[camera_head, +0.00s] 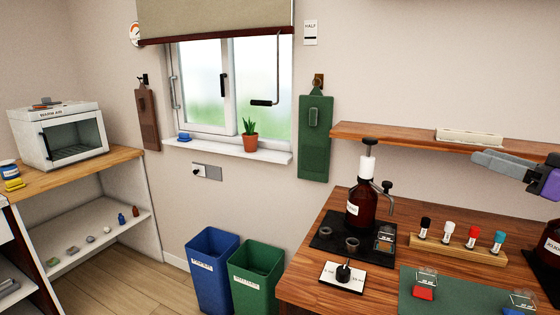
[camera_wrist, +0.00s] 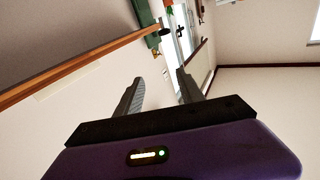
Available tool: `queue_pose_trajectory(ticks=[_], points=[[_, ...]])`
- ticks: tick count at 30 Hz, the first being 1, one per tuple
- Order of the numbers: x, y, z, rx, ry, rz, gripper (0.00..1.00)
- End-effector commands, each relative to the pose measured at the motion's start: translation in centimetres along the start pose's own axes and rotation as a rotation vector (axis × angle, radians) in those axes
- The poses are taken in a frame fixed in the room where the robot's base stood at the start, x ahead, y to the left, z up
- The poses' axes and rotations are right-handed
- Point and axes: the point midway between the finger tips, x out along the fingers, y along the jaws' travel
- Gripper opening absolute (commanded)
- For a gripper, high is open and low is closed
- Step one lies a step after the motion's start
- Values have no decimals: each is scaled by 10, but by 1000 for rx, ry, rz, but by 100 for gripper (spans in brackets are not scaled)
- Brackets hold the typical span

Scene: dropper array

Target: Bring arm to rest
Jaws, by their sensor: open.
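My gripper (camera_head: 484,160) is at the right edge of the head view, raised in the air above the wooden workbench (camera_head: 318,240) and close in the picture to the wall shelf. Its grey fingers point left and its purple body is cut off by the frame edge. In the wrist view my gripper (camera_wrist: 160,78) shows two fingers spread apart with nothing between them. Most of my arm is outside the head view.
A wall shelf (camera_head: 370,133) with a pale tray (camera_head: 468,136) is near my gripper. Below stand a brown pump bottle (camera_head: 362,208), a wooden rack (camera_head: 458,250) of several capped vials, and a green mat (camera_head: 450,297). Blue (camera_head: 212,270) and green (camera_head: 255,277) bins stand left of the bench.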

Motion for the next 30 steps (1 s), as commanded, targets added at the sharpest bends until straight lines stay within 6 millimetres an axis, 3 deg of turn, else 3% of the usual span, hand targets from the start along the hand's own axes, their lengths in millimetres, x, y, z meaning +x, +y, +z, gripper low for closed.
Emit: queue_pose_trajectory(ticks=[3,6,14,17,22,30], points=[[-2,13,-14,3,34,79,45],[-8,26,-16,17,67,163,45],[-23,48,21,74,142,374,45],[-31,49,46,96,166,452,45],[-50,35,104,128,206,590,45],[-89,-23,190,129,238,745,45]])
